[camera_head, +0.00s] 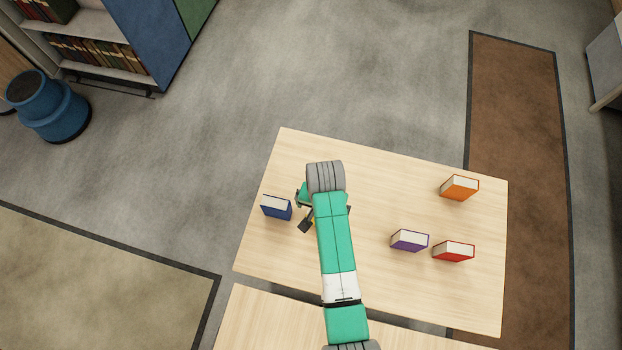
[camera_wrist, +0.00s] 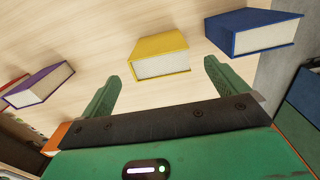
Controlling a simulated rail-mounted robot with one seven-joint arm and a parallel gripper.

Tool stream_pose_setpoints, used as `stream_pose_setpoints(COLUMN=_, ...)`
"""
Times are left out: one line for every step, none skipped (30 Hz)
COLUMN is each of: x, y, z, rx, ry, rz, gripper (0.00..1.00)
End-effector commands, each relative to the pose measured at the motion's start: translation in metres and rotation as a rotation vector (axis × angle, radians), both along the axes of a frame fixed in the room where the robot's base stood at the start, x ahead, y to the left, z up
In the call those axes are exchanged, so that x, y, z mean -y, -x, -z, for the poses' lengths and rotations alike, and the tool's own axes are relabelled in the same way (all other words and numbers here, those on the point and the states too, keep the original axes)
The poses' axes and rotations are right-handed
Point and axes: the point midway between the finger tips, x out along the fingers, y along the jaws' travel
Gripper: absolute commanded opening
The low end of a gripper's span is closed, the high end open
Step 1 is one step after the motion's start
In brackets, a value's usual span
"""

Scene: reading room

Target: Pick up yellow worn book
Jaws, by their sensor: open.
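The yellow book (camera_wrist: 160,55) lies on the light wooden table in the wrist view, with its cover and pale page edges showing. It sits ahead of my gripper (camera_wrist: 160,80), near the middle of the gap between the two green fingers. The fingers are apart with nothing held between them. In the head view my arm hides nearly all of the yellow book, and only a small yellow patch (camera_head: 311,216) shows beside the gripper (camera_head: 305,210). Whether the fingers touch the book cannot be told; in the wrist view they look apart from it.
A blue book (camera_head: 276,207) stands close by the yellow one, to its right in the wrist view (camera_wrist: 250,32). Purple (camera_head: 409,241), red (camera_head: 454,252) and orange (camera_head: 459,188) books stand on the right of the table (camera_head: 375,165). The table's far middle is clear.

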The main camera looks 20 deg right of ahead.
Motion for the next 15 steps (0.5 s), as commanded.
stream_pose_setpoints(x=0.0, y=0.0, z=0.008, rx=-0.001, ry=-0.001, rz=-0.001, gripper=0.98)
stream_pose_setpoints(x=0.0, y=0.0, z=0.012, rx=-0.001, ry=0.0, rz=-0.001, gripper=0.98)
stream_pose_setpoints(x=0.0, y=0.0, z=0.015, rx=0.0, ry=0.0, rz=-0.001, gripper=0.98)
stream_pose_setpoints(x=0.0, y=0.0, z=0.016, rx=0.002, ry=0.0, rz=-0.001, gripper=0.98)
stream_pose_setpoints(x=0.0, y=0.0, z=0.016, rx=0.003, ry=0.001, rz=-0.002, gripper=0.98)
stream_pose_setpoints(x=0.0, y=0.0, z=0.019, rx=0.002, ry=0.0, rz=-0.002, gripper=0.98)
stream_pose_setpoints(x=0.0, y=0.001, z=0.022, rx=0.001, ry=0.001, rz=-0.001, gripper=0.98)
stream_pose_setpoints(x=0.0, y=0.001, z=0.028, rx=0.0, ry=0.0, rz=-0.001, gripper=0.98)
stream_pose_setpoints(x=0.0, y=0.002, z=0.036, rx=-0.001, ry=-0.001, rz=-0.001, gripper=0.98)
stream_pose_setpoints(x=0.0, y=0.003, z=0.042, rx=0.0, ry=0.0, rz=0.0, gripper=0.98)
stream_pose_setpoints(x=0.0, y=0.003, z=0.047, rx=0.0, ry=0.0, rz=-0.001, gripper=0.98)
stream_pose_setpoints(x=0.0, y=0.003, z=0.054, rx=0.002, ry=0.0, rz=-0.002, gripper=0.98)
stream_pose_setpoints(x=0.0, y=0.003, z=0.059, rx=0.001, ry=0.001, rz=-0.002, gripper=0.98)
stream_pose_setpoints(x=-0.001, y=0.002, z=0.062, rx=0.002, ry=0.0, rz=-0.003, gripper=0.98)
stream_pose_setpoints(x=-0.001, y=0.002, z=0.065, rx=0.002, ry=0.0, rz=-0.003, gripper=0.98)
